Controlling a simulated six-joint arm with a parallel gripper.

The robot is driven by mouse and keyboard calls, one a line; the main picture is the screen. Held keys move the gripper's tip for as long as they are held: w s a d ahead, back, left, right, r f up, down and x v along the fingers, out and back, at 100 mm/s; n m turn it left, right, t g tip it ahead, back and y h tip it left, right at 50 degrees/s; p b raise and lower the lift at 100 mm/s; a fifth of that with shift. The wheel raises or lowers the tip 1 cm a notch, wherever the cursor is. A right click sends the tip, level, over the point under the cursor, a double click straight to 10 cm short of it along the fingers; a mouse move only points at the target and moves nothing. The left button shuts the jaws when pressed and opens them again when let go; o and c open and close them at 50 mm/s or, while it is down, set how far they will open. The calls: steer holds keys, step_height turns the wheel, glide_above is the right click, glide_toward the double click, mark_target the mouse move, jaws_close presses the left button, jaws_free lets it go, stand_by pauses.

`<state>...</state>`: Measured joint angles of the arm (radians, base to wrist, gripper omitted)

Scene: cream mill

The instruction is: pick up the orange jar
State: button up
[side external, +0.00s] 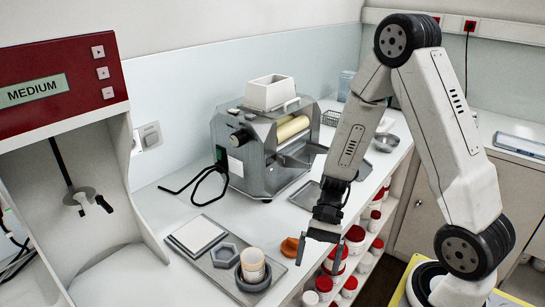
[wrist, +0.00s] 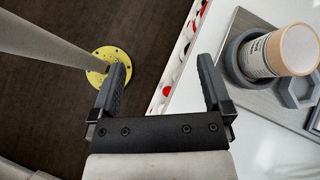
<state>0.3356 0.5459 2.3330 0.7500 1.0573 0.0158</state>
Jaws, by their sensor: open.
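A jar with a white labelled body and a pale orange-tan lid (wrist: 298,48) is at the upper right of the wrist view. In the side view this jar (side external: 252,262) stands in a round dark grey holder (side external: 253,284) on a grey tray. My gripper (side external: 318,262) is open and empty, pointing down near the counter's front edge, to the right of the jar. In the wrist view the space between my fingertips (wrist: 162,66) holds nothing, and the jar is to the right of them. A small orange object (side external: 290,247) lies between the jar and my gripper in the side view.
The grey tray (side external: 213,268) also carries a white square slab (side external: 198,234) and a hexagonal grey holder (side external: 225,255). A metal mill (side external: 265,145) stands behind. Shelves with red-lidded jars (side external: 355,237) are below the counter edge.

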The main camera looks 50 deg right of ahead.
mark_target(253, 256)
steer(key=w+m+t+y, duration=0.1)
steer(key=m+y, duration=0.1)
steer(key=w+m+t+y, duration=0.1)
steer(key=w+m+y, duration=0.1)
steer(key=m+y, duration=0.1)
steer(key=shift+w+t, duration=0.15)
steer(key=shift+t, duration=0.25)
steer(key=w+d+m+t+y, duration=0.1)
steer(key=m+t, duration=0.1)
steer(key=w+d+m+t+y, duration=0.1)
steer(key=w+m+t, duration=0.1)
steer(key=shift+w, duration=0.1)
steer(key=shift+w+d+m+t+y, duration=0.45)
steer(key=shift+d+m+t, duration=0.15)
steer(key=shift+t, duration=0.5)
steer(key=shift+a, duration=0.1)
steer(key=shift+x, duration=3.4)
steer(key=shift+a, duration=0.15)
steer(key=shift+x, duration=2.45)
steer(key=shift+w, duration=0.1)
steer(key=shift+c, duration=0.2)
